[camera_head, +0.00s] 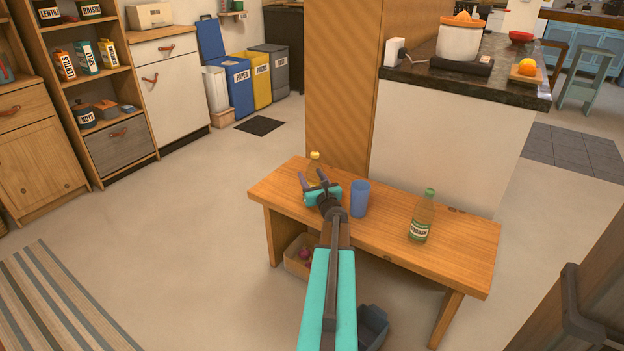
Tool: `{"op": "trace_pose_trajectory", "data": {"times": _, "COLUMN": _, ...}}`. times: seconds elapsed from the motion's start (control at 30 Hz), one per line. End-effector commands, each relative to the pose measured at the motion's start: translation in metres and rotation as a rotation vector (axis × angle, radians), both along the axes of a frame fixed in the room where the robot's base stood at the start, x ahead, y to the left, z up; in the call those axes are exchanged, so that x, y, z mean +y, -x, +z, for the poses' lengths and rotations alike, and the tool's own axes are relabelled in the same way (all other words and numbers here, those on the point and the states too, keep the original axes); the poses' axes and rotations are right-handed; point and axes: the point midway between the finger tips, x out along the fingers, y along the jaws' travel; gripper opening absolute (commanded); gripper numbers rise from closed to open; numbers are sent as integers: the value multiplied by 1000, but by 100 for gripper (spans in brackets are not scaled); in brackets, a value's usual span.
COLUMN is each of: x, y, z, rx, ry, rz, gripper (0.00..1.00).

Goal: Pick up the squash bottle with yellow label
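A bottle with a yellow cap (315,156) and yellowish body stands upright near the far left end of the wooden bench. My gripper hides most of its lower part, so I cannot read its label. My gripper (313,178) is in front of this bottle, its two dark fingers spread apart. The bottle shows behind and between the fingers; I cannot tell whether they touch it. A second bottle (422,217), with a green cap and green label, stands upright toward the right of the bench.
A blue cup (360,199) stands on the bench (458,242) just right of my gripper. A box (297,262) with dark red items and a dark blue bin (374,327) are below. A wooden panel (340,90) rises behind the bench. The bench between cup and green-capped bottle is clear.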

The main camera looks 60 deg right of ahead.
Motion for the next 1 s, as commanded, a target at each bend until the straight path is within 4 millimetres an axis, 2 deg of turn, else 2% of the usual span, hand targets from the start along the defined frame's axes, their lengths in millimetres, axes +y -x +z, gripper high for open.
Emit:
{"op": "trace_pose_trajectory", "data": {"times": 0.3, "x": 0, "y": 0, "z": 40, "rx": -2, "ry": 3, "rz": 0, "gripper": 16}}
{"op": "trace_pose_trajectory", "data": {"times": 0.37, "x": 6, "y": 11, "z": 35, "rx": -1, "ry": 1, "rz": -1, "gripper": 16}}
{"op": "trace_pose_trajectory", "data": {"times": 1.0, "x": 52, "y": 114, "z": 46, "rx": 0, "ry": 0, "rz": -3, "gripper": 16}}
